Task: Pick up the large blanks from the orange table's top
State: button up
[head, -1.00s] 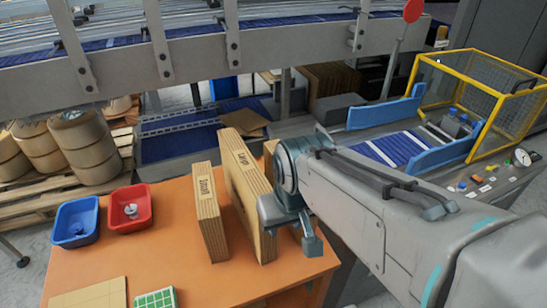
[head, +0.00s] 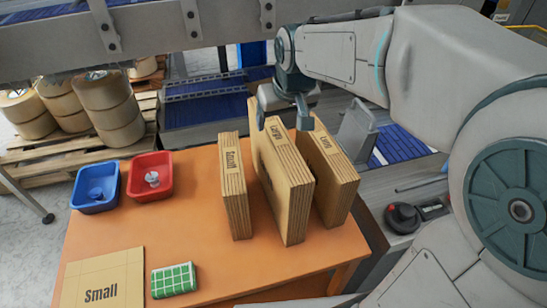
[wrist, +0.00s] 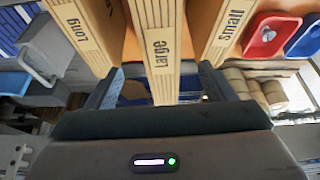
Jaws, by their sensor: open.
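The large blanks (head: 286,190) stand upright as a thick cardboard stack on the orange table (head: 190,215), with "Large" printed on the top edge. In the wrist view the large blanks (wrist: 160,50) are in the middle, between my two fingers. My gripper (head: 282,112) is open at the far upper end of this stack, pointing down. In the wrist view my gripper (wrist: 158,88) has one finger on each side of the stack, with gaps visible. Whether the fingers touch it is not clear.
The small blanks (head: 235,187) stand close on the left, and the long blanks (head: 330,170) close on the right. A blue bin (head: 95,187), a red bin (head: 150,178), a flat "Small" sheet (head: 102,280) and a green-white box (head: 174,280) occupy the table's left. A conveyor frame is behind.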

jog(key=x, duration=1.1)
jog(key=shift+f+p, duration=0.25)
jog(key=shift+p, duration=0.05)
jog(key=shift+r, duration=0.1)
grip_shut()
